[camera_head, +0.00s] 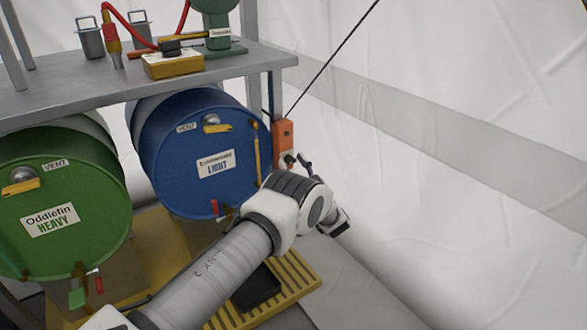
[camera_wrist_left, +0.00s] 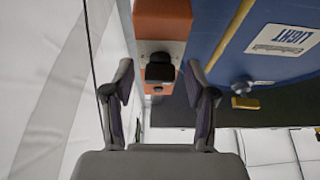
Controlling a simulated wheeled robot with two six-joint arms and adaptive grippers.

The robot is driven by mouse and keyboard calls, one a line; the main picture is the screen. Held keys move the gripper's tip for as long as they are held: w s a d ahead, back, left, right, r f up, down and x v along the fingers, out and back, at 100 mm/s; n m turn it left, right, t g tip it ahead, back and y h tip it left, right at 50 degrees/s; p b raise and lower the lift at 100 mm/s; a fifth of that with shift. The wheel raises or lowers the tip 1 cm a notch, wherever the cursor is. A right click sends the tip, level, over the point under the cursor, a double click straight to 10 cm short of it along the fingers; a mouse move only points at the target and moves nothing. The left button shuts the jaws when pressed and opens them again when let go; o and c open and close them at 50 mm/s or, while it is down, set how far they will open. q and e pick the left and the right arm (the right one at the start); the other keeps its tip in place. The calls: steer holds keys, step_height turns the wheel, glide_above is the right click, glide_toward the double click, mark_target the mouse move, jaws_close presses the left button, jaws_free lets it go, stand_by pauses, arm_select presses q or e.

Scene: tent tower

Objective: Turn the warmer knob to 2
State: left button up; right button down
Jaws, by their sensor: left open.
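The warmer is an orange box (camera_head: 283,132) on the post right of the blue drum in the head view. It also fills the top middle of the left wrist view (camera_wrist_left: 162,22). Its black knob (camera_wrist_left: 160,60) shows there between my finger tips; the number it points to cannot be read. My left gripper (camera_head: 296,160) is open just in front of the box's lower part. In the left wrist view its fingers (camera_wrist_left: 159,76) stand apart, one on each side of the knob, with gaps visible. My right gripper is not in view.
The blue drum (camera_head: 197,150) labelled LIGHT stands close left of the gripper, with a green drum (camera_head: 62,200) farther left. A grey shelf (camera_head: 130,82) with a yellow box (camera_head: 172,64) is above. White tent wall (camera_head: 450,160) bounds the right.

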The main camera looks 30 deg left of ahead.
arm_select(q)
jaws_close()
steer(key=shift+r, duration=0.1)
